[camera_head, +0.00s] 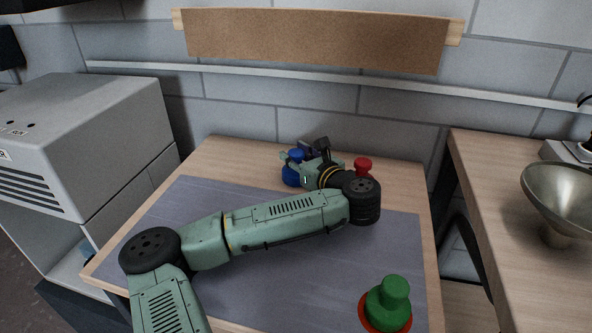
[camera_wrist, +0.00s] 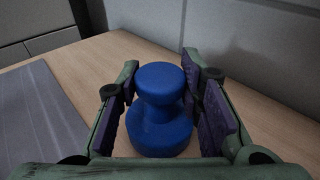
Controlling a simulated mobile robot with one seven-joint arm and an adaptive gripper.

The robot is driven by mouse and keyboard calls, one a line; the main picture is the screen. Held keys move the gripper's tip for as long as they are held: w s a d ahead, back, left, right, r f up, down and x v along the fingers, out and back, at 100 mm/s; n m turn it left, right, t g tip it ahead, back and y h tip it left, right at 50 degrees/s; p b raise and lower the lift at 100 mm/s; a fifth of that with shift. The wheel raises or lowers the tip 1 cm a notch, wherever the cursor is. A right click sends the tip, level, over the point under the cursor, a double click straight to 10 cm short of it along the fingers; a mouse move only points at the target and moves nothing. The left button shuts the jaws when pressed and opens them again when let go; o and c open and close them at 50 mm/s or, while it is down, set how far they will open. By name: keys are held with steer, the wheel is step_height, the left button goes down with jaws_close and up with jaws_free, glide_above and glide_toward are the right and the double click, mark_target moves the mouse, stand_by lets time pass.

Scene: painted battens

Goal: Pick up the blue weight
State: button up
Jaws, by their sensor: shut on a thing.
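The blue weight (camera_head: 291,176) stands upright at the back of the wooden table, partly hidden by my gripper (camera_head: 300,160) in the head view. In the wrist view the blue weight (camera_wrist: 160,125) has a round knob, a narrower neck and a wide base. It sits between the two dark-padded fingers of my gripper (camera_wrist: 165,105), which is shut on it. Its base appears to be on or very close to the wooden top; I cannot tell which.
A red weight (camera_head: 363,164) stands just right of my wrist. A green weight (camera_head: 396,292) stands on a red disc (camera_head: 366,318) at the front right. A grey mat (camera_head: 300,270) covers much of the table (camera_head: 215,155). A metal bowl (camera_head: 565,190) stands on the right-hand counter.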

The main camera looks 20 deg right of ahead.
jaws_close()
steer(key=shift+w+r, duration=0.1)
steer(key=shift+r, duration=0.1)
stand_by(0.5)
